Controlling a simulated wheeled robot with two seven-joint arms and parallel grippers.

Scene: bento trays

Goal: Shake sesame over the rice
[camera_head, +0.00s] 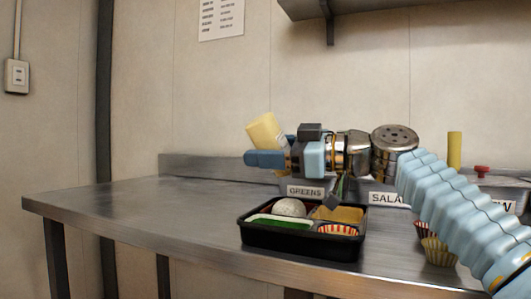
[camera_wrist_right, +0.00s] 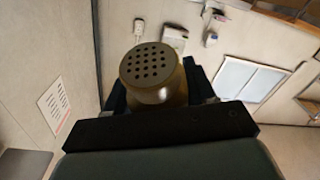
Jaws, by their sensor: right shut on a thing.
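My right gripper (camera_head: 268,146) is shut on a pale yellow shaker (camera_head: 264,130), held tilted in the air above and behind the tray. In the right wrist view the shaker's perforated round cap (camera_wrist_right: 147,65) faces the camera. The black bento tray (camera_head: 300,246) sits on the steel table below. A rounded whitish, speckled mound, apparently the rice (camera_head: 290,207), lies in its back left compartment. Whether the specks are sesame I cannot tell. No falling grains show. My left gripper is out of view.
Behind the tray stand bins labelled GREENS (camera_head: 305,191) and SALAD (camera_head: 382,198), partly hidden by my right arm. Paper cups (camera_head: 438,251) stand right of the tray, by my arm. The table's left side (camera_head: 130,200) is clear.

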